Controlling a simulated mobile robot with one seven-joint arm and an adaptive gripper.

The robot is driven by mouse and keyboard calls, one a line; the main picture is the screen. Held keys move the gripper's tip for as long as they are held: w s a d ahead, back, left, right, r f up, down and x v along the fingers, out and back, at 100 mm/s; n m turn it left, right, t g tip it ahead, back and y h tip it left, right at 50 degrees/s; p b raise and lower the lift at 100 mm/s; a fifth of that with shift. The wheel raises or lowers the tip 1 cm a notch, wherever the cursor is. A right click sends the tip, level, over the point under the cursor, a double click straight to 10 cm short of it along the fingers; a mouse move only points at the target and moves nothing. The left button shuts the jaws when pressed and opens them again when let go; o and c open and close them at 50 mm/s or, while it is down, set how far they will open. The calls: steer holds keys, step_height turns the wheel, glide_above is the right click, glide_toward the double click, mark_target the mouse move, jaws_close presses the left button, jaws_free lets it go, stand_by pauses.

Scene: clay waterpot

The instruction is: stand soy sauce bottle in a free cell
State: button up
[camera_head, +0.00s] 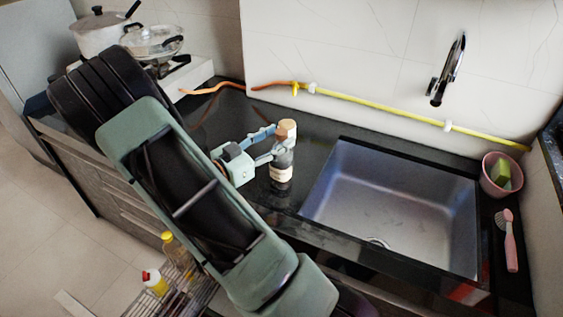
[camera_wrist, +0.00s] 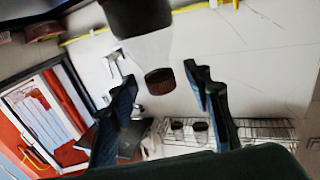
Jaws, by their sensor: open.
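The likely soy sauce bottle (camera_head: 281,172), dark with a pale label and a tan cap, stands upright on the black counter, left of the sink. My gripper (camera_head: 268,144) is open at its upper part, with its fingers reaching toward the bottle from the left. In the wrist view the bottle (camera_wrist: 136,15) enters from the top, and its brown cap (camera_wrist: 160,82) appears between the open fingers of my gripper (camera_wrist: 160,78). Contact cannot be told. A wire rack (camera_head: 203,297) at the lower left holds a yellow-capped bottle (camera_head: 177,250) and a red-capped one (camera_head: 154,283); its cells are mostly hidden by my arm.
The sink (camera_head: 395,205) lies right of the bottle. A pink bowl with a green sponge (camera_head: 501,172) and a pink brush (camera_head: 510,240) are at the far right. A yellow hose (camera_head: 380,108) runs along the wall. Pots (camera_head: 150,42) stand at the back left.

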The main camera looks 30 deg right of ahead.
steer(key=shift+w+d, duration=0.15)
steer(key=shift+d, duration=0.75)
jaws_close()
steer(key=shift+r, duration=0.1)
